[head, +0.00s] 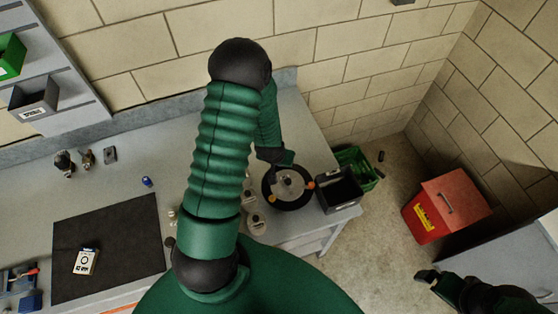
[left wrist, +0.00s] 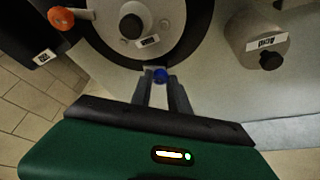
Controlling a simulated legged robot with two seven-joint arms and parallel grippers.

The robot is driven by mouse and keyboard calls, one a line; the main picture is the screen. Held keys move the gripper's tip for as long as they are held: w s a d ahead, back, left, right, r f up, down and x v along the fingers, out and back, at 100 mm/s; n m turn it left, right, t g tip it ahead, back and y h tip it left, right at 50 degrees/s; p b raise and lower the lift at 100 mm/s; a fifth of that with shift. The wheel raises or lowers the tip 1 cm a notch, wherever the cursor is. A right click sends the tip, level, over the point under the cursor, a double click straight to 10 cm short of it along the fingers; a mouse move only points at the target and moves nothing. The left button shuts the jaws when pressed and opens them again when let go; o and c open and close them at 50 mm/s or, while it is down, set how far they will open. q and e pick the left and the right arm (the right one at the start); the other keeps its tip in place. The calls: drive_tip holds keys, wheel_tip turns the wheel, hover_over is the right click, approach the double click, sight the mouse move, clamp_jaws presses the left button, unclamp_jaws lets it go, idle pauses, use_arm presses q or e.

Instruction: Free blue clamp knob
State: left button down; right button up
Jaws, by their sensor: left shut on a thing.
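The blue clamp knob (left wrist: 160,75) sits between the fingertips of my left gripper (left wrist: 160,82) at the rim of a round fixture in the left wrist view. The fingers are shut on it. The fixture (left wrist: 184,40) has a black ring around a pale disc with dark knobs, and an orange knob (left wrist: 61,18) on its ring. In the head view the fixture's ring (head: 288,207) shows on the bench, and my left gripper (head: 284,168) reaches its far edge; the blue knob is hidden there. My right gripper (head: 432,281) is away at the lower right, its jaws unclear.
A black bin (head: 341,203) stands right of the fixture, with a green crate (head: 366,158) beyond. Pale cylinders (head: 256,222) stand left of it. A small blue part (head: 147,182) and a black mat (head: 110,225) lie farther left. A red bin (head: 450,190) is on the floor.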

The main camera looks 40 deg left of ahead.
use_arm(q)
drive_tip(key=n, duration=0.1)
drive_tip(key=n+y, duration=0.1)
drive_tip(key=shift+w+r+n, duration=0.25)
drive_tip(key=shift+w+n, duration=0.05)
drive_tip(key=shift+n+g+y+p, duration=0.3)
drive_tip(key=shift+n+g+p, duration=0.25)
drive_tip(key=shift+n, duration=0.55)
drive_tip(key=shift+f, duration=0.1)
drive_tip(key=c, duration=1.4)
unclamp_jaws()
drive_tip(key=shift+d, duration=0.1)
drive_tip(key=shift+o, duration=0.7)
drive_tip(key=shift+s, duration=0.1)
drive_tip(key=shift+d, duration=0.1)
